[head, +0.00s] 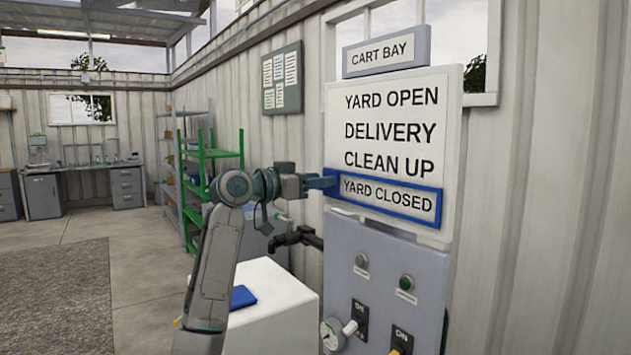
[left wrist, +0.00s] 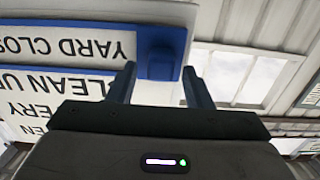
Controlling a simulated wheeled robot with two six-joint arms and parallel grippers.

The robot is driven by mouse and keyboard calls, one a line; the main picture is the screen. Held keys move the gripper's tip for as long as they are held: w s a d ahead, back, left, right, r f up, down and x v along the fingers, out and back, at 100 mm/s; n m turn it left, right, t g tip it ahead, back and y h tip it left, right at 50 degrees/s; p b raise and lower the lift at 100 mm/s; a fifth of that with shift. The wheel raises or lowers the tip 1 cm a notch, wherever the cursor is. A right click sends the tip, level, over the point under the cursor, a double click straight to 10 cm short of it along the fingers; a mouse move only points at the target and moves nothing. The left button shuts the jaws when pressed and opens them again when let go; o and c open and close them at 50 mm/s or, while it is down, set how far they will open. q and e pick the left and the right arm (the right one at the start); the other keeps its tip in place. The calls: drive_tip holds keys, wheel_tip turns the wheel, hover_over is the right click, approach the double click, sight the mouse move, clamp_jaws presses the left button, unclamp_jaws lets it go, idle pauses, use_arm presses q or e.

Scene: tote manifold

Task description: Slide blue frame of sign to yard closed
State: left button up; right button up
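The sign (head: 390,108) is a white board on the wall with the lines YARD OPEN, DELIVERY, CLEAN UP and YARD CLOSED. The blue frame (head: 385,215) surrounds YARD CLOSED, the lowest line. The frame also shows upside down in the left wrist view (left wrist: 100,24), with a blue tab (left wrist: 160,55) at its end. My left gripper (head: 322,182) is at the frame's left end. In the left wrist view its two fingers (left wrist: 158,72) are apart, one on each side of the tab, with narrow gaps visible. My right gripper is not in view.
A white block (head: 275,290) with a blue item (head: 242,297) stands below my left arm. Green shelving (head: 212,155) is behind.

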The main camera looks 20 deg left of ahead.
use_arm(q)
drive_tip(key=b+v, duration=0.4)
drive_tip(key=v, duration=0.6)
drive_tip(key=shift+s+a, duration=0.3)
drive_tip(key=shift+f, duration=0.1)
